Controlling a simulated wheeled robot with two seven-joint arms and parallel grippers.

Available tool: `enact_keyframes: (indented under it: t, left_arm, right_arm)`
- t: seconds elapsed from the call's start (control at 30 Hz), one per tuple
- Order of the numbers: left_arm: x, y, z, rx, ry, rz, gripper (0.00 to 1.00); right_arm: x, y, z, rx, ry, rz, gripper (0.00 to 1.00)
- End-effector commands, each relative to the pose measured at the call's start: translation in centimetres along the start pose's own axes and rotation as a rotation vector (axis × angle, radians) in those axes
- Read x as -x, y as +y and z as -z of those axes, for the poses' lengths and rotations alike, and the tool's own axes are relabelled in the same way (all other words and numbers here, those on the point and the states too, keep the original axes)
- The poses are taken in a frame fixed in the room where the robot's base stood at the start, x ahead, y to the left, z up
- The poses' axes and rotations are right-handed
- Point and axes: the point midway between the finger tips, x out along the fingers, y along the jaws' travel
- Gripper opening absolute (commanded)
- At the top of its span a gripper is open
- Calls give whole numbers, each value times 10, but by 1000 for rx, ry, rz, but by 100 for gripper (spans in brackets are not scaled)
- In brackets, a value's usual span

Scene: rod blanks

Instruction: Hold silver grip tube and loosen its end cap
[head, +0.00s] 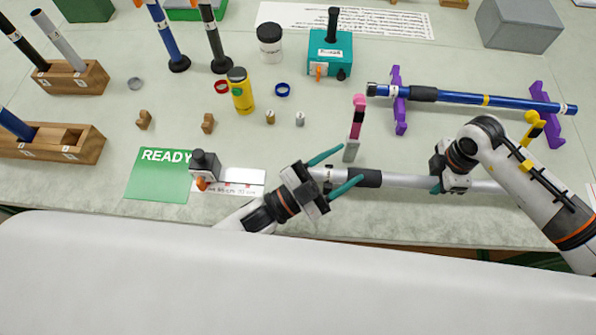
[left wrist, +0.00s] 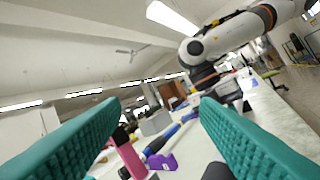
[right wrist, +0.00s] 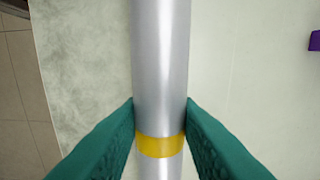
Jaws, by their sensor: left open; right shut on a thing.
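The silver grip tube (head: 405,181) is held level near the table's front edge, with a black grip section (head: 369,178) towards its left end. My right gripper (head: 437,181) is shut on the tube; in the right wrist view the silver tube (right wrist: 160,60) runs between the fingers, at a yellow band (right wrist: 160,146). My left gripper (head: 350,165) is open, its fingers on either side of the tube's left end (head: 320,174). The end cap cannot be clearly told apart there. In the left wrist view the open fingers (left wrist: 160,110) are apart.
A pink-topped upright piece (head: 356,118) stands just behind the left gripper. A blue tube (head: 460,98) lies on purple stands (head: 398,100). Wooden racks (head: 85,78) are at left.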

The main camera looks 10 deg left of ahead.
Motion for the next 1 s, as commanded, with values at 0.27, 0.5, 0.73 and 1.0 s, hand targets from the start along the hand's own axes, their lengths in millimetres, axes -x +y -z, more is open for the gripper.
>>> enact_keyframes:
  t: [0.27, 0.5, 0.73, 1.0]
  left_arm:
    - [67, -3, 17, -499, 411, -113, 56]
    - [137, -7, 30, -827, 741, 19, 56]
    - [165, -9, 33, -948, 856, 116, 56]
    - [140, 3, 60, -959, 859, 119, 56]
  right_arm:
    - [0, 0, 0, -1, 0, 1, 4]
    - [0, 0, 0, 0, 0, 1, 4]
    - [0, 0, 0, 0, 0, 1, 4]
    - [0, 0, 0, 0, 0, 0, 4]
